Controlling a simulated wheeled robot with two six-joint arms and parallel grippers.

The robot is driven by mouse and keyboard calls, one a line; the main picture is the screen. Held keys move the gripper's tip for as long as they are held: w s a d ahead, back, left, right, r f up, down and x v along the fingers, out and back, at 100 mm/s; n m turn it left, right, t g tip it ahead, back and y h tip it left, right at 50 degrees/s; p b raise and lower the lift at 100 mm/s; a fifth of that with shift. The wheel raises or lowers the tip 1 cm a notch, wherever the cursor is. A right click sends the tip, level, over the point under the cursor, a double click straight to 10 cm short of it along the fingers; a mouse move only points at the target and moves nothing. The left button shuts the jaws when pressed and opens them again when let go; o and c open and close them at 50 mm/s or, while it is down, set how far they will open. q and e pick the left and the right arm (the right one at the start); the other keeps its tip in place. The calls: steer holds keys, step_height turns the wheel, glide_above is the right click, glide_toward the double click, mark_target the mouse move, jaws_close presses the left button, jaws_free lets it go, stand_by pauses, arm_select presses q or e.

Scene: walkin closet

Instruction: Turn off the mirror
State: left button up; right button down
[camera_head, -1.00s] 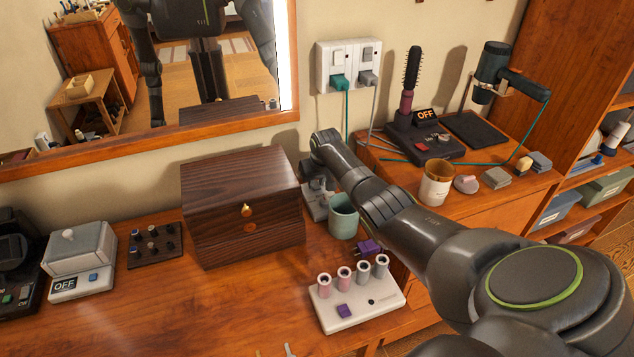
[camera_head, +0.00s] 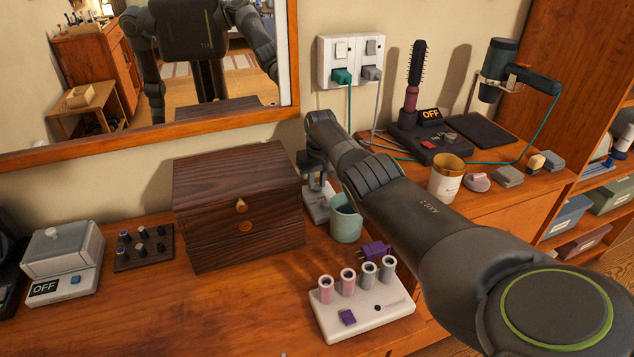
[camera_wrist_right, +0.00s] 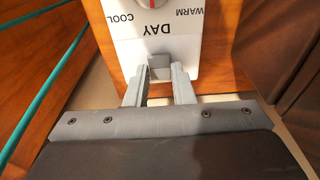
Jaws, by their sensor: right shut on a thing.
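The mirror (camera_head: 215,75) hangs on the wall at the upper left in a wooden frame, reflecting me and the room. The strip along its right edge looks pale, not glaring. A small white control box (camera_head: 316,208) stands between the wooden chest and the teal cup, mostly hidden by my right arm. In the right wrist view the box (camera_wrist_right: 188,52) carries the words COOL, WARM and DAY, a knob and a small grey switch (camera_wrist_right: 158,66). My right gripper (camera_wrist_right: 159,78) has its fingers closed around the grey switch; it also shows in the head view (camera_head: 318,182).
The dark wooden chest (camera_head: 240,205) stands left of the box, the teal cup (camera_head: 346,222) right of it. A white base with rollers (camera_head: 362,308) is in front. Wall sockets (camera_head: 352,62) with cords are behind.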

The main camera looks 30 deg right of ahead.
mark_target(318, 188)
steer(key=c, duration=1.2)
jaws_free()
steer(key=shift+c, duration=0.2)
steer(key=shift+r+p, duration=0.3)
steer(key=shift+r, duration=0.2)
steer(key=r, duration=0.1)
steer(key=r+p, duration=0.1)
steer(key=r, duration=0.1)
steer(key=r+p, duration=0.1)
steer(key=r, duration=0.1)
steer(key=shift+s, duration=0.35)
step_height(318, 188, up, 11)
steer(key=s, duration=0.1)
steer(key=shift+s+a+r, duration=0.15)
steer(key=shift+s+a, duration=0.1)
steer(key=shift+s, duration=0.05)
